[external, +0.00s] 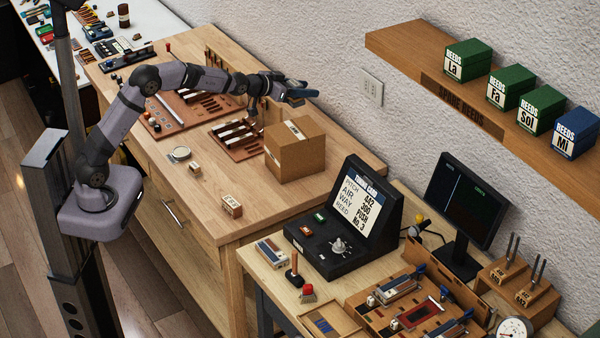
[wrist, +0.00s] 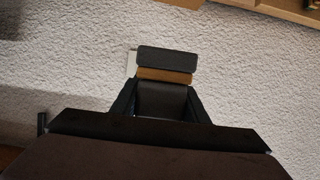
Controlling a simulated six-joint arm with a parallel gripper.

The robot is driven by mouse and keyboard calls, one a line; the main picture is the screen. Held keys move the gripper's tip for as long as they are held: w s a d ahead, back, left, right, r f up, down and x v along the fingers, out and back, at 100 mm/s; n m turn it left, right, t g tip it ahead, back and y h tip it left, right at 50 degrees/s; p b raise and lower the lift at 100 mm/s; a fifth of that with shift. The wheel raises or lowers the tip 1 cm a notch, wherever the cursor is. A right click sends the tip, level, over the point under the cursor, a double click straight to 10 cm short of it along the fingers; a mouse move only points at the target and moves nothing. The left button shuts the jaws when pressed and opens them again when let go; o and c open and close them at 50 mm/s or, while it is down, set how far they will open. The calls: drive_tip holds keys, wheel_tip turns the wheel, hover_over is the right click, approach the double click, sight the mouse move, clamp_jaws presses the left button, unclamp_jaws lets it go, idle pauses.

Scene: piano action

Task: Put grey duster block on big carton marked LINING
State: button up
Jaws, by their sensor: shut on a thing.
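My gripper (external: 290,92) is shut on the grey duster block, a dark grey slab with a tan layer, which shows beyond my fingers in the wrist view (wrist: 167,58). In the external view the block (external: 303,92) shows as a small dark blue-grey piece at the arm's end. The big brown carton (external: 295,155) stands on the wooden bench, with a pale label strip across its top; its lettering is too small to read. My gripper and the block are raised above the carton's level, apart from it, near the wall. The carton does not clearly show in the wrist view.
A wooden rack (external: 238,138) of key parts lies left of the carton. A wall shelf (external: 430,50) carries green and blue reed boxes. A black tuning console (external: 345,225) stands on the lower table. The bench front is mostly clear, with a few small blocks.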

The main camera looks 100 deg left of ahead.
drive_tip(key=shift+f+p, duration=1.85)
drive_tip(key=shift+f, duration=3.1)
drive_tip(key=shift+f, duration=0.2)
drive_tip(key=o, duration=1.1)
drive_tip(key=shift+r, duration=0.1)
drive_tip(key=shift+r, duration=0.15)
drive_tip(key=b+v, duration=0.4)
drive_tip(key=v, duration=0.8)
